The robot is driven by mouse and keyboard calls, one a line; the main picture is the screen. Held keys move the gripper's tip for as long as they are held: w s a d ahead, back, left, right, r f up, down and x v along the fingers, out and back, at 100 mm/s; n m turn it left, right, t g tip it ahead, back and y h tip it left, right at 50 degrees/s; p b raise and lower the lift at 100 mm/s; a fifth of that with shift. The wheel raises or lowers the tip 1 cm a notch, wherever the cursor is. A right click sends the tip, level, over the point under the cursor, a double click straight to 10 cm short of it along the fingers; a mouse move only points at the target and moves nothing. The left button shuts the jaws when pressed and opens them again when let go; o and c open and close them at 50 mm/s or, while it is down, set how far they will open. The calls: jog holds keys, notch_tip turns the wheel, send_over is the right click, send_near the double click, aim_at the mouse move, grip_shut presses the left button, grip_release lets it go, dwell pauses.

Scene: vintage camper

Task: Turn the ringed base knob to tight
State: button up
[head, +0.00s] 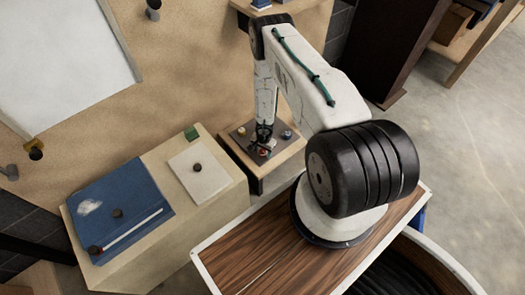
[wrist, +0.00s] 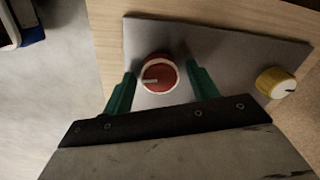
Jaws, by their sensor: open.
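A red knob (wrist: 158,75) with a pale ring around it and a white pointer line sits on a grey plate (wrist: 222,52). In the wrist view its pointer line points left. My gripper (wrist: 161,78) is open, with one green fingertip on each side of the red knob. I cannot tell whether the fingers touch it. A yellow knob (wrist: 276,82) with a pale top sits on the same plate, to the right. In the head view my gripper (head: 263,144) reaches down over the plate (head: 275,147), and a blue knob (head: 286,134) shows beside it. No tight mark is readable.
The plate lies on a small wooden shelf (head: 287,157) against the tan wall. A beige cabinet (head: 222,205) stands left of it, with a blue panel (head: 140,190) and a white panel (head: 207,178) bearing dark knobs. Open floor (head: 465,150) lies to the right.

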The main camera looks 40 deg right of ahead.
aim_at(263, 151)
jog(key=shift+r, duration=0.1)
jog(key=r, duration=0.7)
jog(key=shift+s+r, duration=0.2)
jog(key=shift+r, duration=0.1)
